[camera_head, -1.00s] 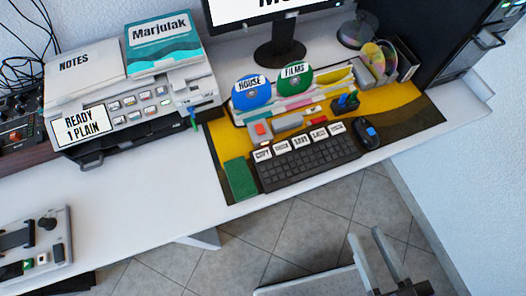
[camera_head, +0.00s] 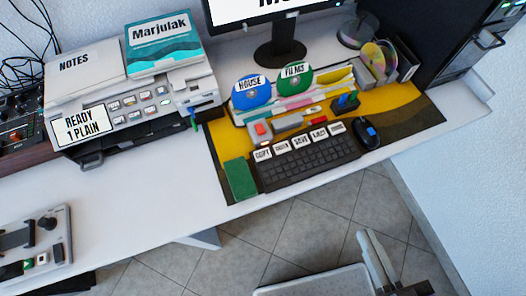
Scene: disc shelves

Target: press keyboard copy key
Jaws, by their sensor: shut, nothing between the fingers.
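The black keyboard (camera_head: 310,164) lies on the yellow and dark mat near the desk's front edge. A row of white labelled keys runs along its back edge. The key marked COPY (camera_head: 262,154) is the leftmost of them, at the keyboard's back left corner, and is uncovered. My gripper (camera_head: 369,237) is at the lower right, in front of the desk's front edge and apart from the keyboard. Its fingers are together and empty. It appears to the right of the COPY key and lower in the picture.
A green block (camera_head: 240,179) lies just left of the keyboard, and a mouse (camera_head: 366,135) lies to its right. Disc holders and the monitor stand (camera_head: 279,52) are behind. A printer (camera_head: 130,105) stands to the left. The white desk (camera_head: 150,190) is clear left of the mat.

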